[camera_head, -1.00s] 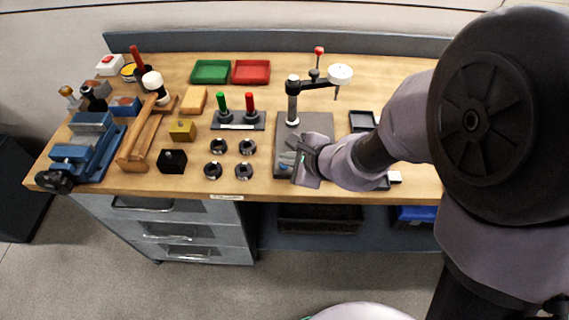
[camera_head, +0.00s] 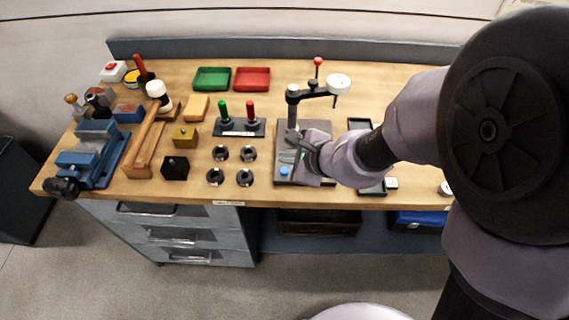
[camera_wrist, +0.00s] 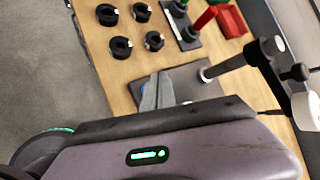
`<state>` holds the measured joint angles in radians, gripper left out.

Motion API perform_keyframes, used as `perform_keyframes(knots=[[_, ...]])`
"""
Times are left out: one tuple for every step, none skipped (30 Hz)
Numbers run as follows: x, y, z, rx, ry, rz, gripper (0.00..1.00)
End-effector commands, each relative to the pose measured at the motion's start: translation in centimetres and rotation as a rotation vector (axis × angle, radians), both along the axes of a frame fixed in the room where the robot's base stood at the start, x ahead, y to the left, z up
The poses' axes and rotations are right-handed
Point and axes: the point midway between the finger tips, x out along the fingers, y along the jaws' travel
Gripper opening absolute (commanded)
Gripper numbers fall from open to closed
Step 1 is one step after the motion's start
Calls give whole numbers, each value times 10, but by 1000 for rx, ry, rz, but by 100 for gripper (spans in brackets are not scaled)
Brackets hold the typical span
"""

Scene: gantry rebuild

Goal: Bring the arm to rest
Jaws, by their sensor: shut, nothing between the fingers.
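My gripper (camera_head: 297,146) is over the grey base plate (camera_head: 318,130) of the gauge stand, near its upright post. In the wrist view its fingers (camera_wrist: 157,92) are together, with nothing seen between them. A small blue piece (camera_head: 284,171) lies on the plate just below the gripper in the head view. The stand's post (camera_head: 292,112) carries a side arm with a white round dial (camera_head: 338,84). I cannot tell the exact height of the gripper above the plate.
Several black rings (camera_head: 221,153) and a peg rack (camera_head: 239,127) stand left of the plate. Green (camera_head: 212,78) and red (camera_head: 252,79) trays lie behind. A blue vise (camera_head: 92,155) and wooden-framed mallet holder (camera_head: 147,148) are at left. Small black trays (camera_head: 373,188) lie right.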

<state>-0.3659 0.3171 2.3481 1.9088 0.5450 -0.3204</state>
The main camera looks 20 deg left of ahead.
Motion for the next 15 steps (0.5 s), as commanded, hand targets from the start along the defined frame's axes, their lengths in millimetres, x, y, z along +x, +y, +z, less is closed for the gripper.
perform_keyframes(knots=[[0,0,13,0,-1,-1,0],[0,0,18,1,0,-1,0],[0,0,23,0,-1,-1,0],[0,0,27,0,-1,0,0],[0,0,31,0,-1,0,0],[0,0,34,0,-1,-1,0],[0,0,34,0,-1,-1,0],[0,0,34,-1,-1,-1,0],[0,0,33,-1,0,-1,0],[0,0,32,0,1,-1,0],[0,0,32,0,1,-1,0],[0,0,31,-1,0,-1,0],[0,0,31,-1,0,-1,0],[0,0,31,-1,0,-1,0],[0,0,31,-1,0,-1,0]])
